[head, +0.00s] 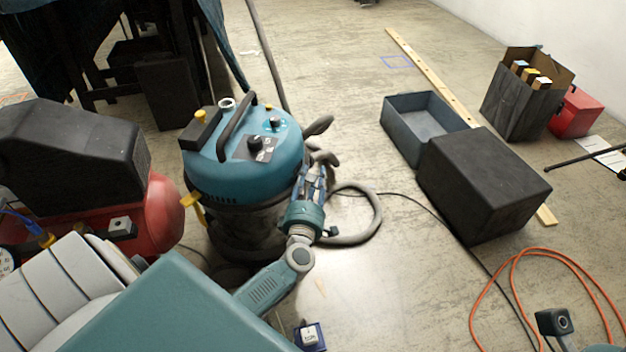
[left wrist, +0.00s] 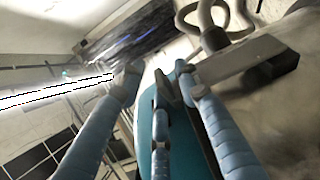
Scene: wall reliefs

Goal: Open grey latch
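A vacuum cleaner with a blue lid (head: 245,160) and dark drum stands left of centre. A yellow latch (head: 191,203) hangs on its left side. My left gripper (head: 316,168) is at the right side of the lid, fingers pointing up and away. In the left wrist view, its light-blue fingers (left wrist: 152,82) are spread, with nothing clearly held between them. A teal surface lies behind the fingers there. I cannot clearly make out the grey latch; the fingers and dark hose parts cover that side of the lid. My right gripper is not in view.
A grey hose (head: 372,215) loops right of the vacuum. A red and black compressor (head: 165,215) stands close on the left. A blue-grey bin (head: 393,128) and black box (head: 485,185) stand to the right. An orange cable (head: 512,268) lies on the floor. Floor between is mostly clear.

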